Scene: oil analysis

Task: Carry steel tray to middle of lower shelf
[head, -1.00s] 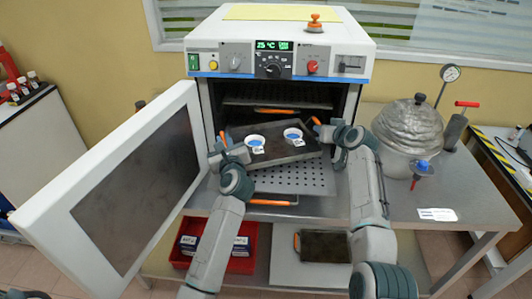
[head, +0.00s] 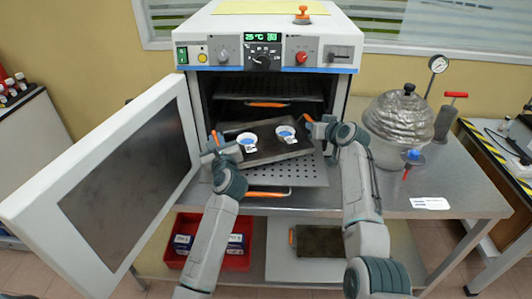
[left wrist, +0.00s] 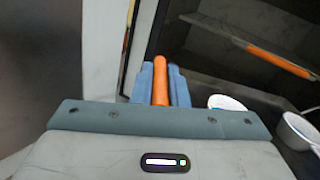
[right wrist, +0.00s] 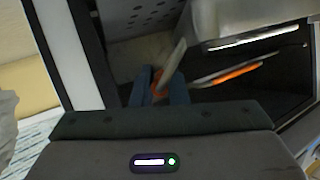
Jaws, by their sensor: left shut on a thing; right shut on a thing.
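The steel tray (head: 268,153) is dark, with orange end handles, and carries two white cups with blue contents: a left cup (head: 247,141) and a right cup (head: 286,134). It is held at the oven opening, slanted in the head view with its right end higher. My left gripper (head: 216,142) is shut on the left handle, seen as an orange bar (left wrist: 160,80) in the left wrist view. My right gripper (head: 314,123) is shut on the right handle, partly hidden in the right wrist view (right wrist: 159,84). The perforated lower shelf (head: 305,176) shows below the tray, partly covered by it.
The oven door (head: 125,170) stands open at the left, close to my left arm. An upper shelf (head: 270,88) with an orange handle is above the tray. A metal vessel (head: 395,120) stands on the bench at right. A red bin (head: 185,228) and another tray (head: 318,241) are below.

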